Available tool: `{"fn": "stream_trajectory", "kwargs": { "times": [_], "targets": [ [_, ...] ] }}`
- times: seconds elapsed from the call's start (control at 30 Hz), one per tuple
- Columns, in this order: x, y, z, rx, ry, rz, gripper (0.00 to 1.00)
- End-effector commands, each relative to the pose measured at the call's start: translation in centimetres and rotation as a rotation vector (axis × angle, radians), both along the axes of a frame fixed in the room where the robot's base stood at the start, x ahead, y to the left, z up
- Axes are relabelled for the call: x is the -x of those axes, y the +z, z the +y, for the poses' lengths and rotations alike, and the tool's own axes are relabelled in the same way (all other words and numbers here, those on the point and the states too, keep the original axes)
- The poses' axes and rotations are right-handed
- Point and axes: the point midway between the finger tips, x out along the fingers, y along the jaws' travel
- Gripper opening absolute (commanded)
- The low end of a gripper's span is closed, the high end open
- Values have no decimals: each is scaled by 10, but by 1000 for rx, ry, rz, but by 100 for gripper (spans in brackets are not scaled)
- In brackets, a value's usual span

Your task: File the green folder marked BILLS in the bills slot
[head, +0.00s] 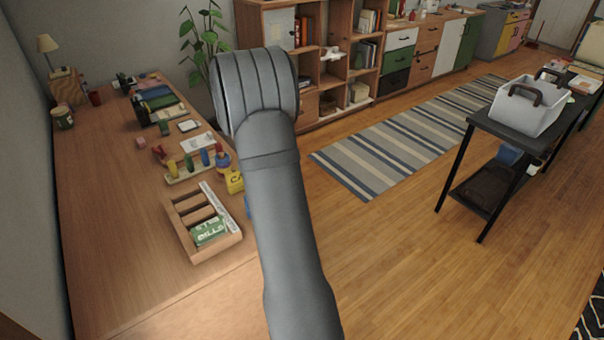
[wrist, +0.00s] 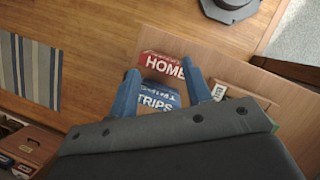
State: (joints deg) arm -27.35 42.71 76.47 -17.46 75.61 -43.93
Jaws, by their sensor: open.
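A green piece marked BILLS (head: 211,233) lies at the near end of a wooden tray (head: 228,243) with several compartments, on the desk at left in the head view. I cannot tell whether it is the folder or a slot label.
Behind the tray on the desk (head: 100,220) are colored pegs (head: 190,163), a yellow block (head: 235,182) and papers (head: 198,143). A black table (head: 520,130) with a white caddy (head: 525,105) stands at right. The desk's left side is clear.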

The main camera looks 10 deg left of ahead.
Motion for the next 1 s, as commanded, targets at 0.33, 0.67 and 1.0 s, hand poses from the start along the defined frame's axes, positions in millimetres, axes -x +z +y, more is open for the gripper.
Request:
{"fn": "stream_trajectory", "kwargs": {
  "times": [0.33, 0.67, 1.0],
  "targets": [
    [-24, 9, -64, -1, -346, 1, 45],
    [-33, 13, -92, 1, -500, 3, 45],
    [-33, 13, -92, 1, -506, 3, 45]
  ]
}}
